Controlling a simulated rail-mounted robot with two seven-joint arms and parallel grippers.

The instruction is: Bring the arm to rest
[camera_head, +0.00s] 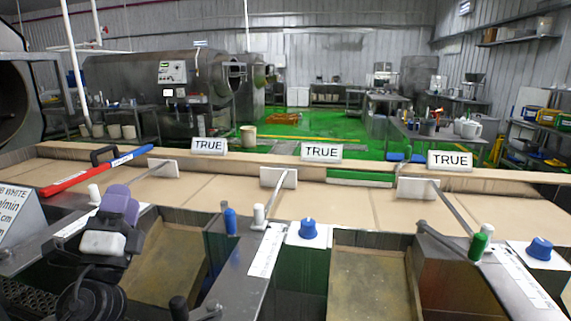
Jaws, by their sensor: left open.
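My left gripper (112,224) is at the lower left, on the arm that comes in from the bottom edge. One purple part and one white part show at its end. It is open, and I see nothing between its jaws. It appears in front of the metal frame and left bin of the bench; I cannot tell its exact height above them. My right gripper is not in view.
A beige conveyor belt (330,200) crosses the scene. Blue knobs (308,229) (540,248), a green-capped post (478,246) and open bins (370,285) stand in front. "TRUE" signs (321,152) line the back.

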